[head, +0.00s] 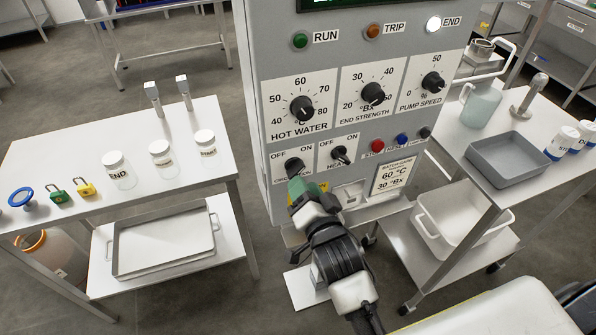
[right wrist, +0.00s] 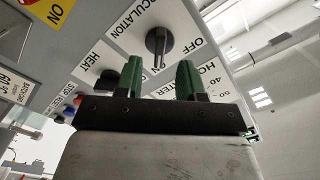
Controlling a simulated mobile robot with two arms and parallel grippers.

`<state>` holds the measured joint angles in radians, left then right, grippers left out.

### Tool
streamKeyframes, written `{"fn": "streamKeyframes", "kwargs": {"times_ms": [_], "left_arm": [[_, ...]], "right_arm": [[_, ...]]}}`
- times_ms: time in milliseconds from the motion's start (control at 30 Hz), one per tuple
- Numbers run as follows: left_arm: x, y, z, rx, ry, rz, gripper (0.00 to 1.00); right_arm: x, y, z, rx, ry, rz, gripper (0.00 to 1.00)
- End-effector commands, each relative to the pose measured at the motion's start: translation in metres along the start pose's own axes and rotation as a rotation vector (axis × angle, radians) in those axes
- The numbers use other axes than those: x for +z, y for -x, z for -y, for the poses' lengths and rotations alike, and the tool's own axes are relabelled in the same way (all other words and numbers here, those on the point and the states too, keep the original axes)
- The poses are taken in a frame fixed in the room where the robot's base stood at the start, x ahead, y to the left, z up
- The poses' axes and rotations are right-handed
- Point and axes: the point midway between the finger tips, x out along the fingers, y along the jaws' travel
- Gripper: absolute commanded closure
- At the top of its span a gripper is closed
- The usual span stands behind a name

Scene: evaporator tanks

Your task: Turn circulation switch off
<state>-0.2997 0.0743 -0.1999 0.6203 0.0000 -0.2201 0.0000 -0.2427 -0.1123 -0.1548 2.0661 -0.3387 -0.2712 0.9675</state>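The circulation switch (head: 294,165) is a dark knob on the lower left of the grey control panel, below its OFF and ON marks. The gripper partly covers it and its label in the head view. In the right wrist view the knob (right wrist: 158,42) shows with its OFF mark to the right. I cannot tell for sure which mark it points to. My right gripper (head: 304,190) is just below and in front of the switch. Its green fingers (right wrist: 160,68) are apart with nothing held, and the knob appears beyond the gap. My left gripper is not in view.
The heat switch (head: 340,155) sits close to the right of the circulation switch. Hot water (head: 302,107), end strength and pump speed dials are above. Small buttons (head: 402,139) are further right. A table with jars (head: 119,171) stands left and a cart with a grey tray (head: 545,160) right.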

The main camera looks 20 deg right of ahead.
Motion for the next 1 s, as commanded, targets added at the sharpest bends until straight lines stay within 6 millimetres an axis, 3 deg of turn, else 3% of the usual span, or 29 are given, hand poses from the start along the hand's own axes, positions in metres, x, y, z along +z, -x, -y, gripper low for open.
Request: {"fn": "streamKeyframes", "kwargs": {"times_ms": [233, 600, 633, 867, 1000], "left_arm": [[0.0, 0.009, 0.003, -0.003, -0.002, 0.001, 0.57], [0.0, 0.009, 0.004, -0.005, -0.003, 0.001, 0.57], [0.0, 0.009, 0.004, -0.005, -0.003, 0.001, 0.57], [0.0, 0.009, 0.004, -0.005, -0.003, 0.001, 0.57], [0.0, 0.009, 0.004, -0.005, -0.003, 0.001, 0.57]], "right_arm": [[-0.001, -0.033, 0.001, 0.0, 0.0, 0.0, 0.62], [0.0, -0.04, -0.001, 0.001, 0.001, 0.0, 0.62], [0.0, -0.04, -0.001, 0.001, 0.001, 0.001, 0.63], [0.0, -0.039, -0.001, 0.001, 0.001, 0.001, 0.98], [0.0, -0.039, -0.001, 0.001, 0.001, 0.001, 1.0]]}}
